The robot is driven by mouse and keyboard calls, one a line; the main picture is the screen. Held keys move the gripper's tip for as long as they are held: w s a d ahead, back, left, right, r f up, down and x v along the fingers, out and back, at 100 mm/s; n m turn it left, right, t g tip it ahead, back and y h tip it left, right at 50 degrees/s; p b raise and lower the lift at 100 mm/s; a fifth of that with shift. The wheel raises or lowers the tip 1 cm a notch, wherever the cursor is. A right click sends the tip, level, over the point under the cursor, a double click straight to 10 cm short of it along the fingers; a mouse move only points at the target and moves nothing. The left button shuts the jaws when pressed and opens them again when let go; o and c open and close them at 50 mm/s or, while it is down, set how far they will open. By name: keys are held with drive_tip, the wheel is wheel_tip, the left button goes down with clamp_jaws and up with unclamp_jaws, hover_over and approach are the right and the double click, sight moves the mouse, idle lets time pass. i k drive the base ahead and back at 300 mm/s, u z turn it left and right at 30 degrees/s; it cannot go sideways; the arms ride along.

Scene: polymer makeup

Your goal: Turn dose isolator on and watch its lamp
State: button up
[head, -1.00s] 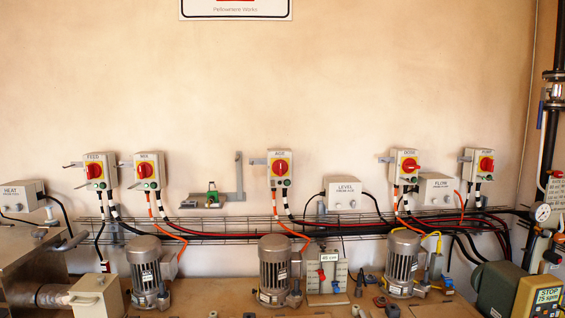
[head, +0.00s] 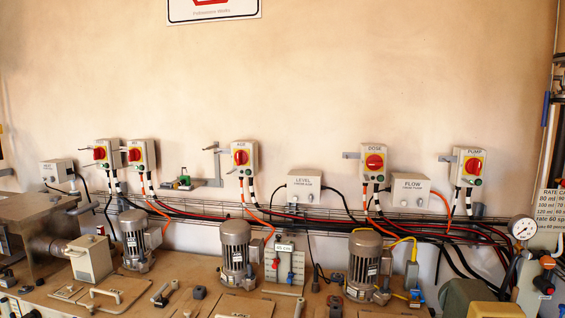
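The dose isolator (head: 374,162) is a pale grey box labelled DOSE on the wall, right of centre in the head view. It has a red rotary knob on a yellow plate. The knob's handle looks roughly level, but its exact position is too small to be sure of. A small lamp or button sits low on the box, and I cannot tell whether it is lit. Black and orange cables with white sleeves run down from it. My gripper is not in view.
Similar isolators stand along the wall: AGE (head: 244,156) to the left and PUMP (head: 469,166) to the right. A FLOW box (head: 411,189) is beside the dose isolator. A motor (head: 364,264) stands on the bench below it.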

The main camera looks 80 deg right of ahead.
sight(374, 162)
drive_tip(key=k, duration=0.95)
drive_tip(key=z, duration=1.95)
drive_tip(key=i, duration=0.5)
drive_tip(key=z, duration=0.1)
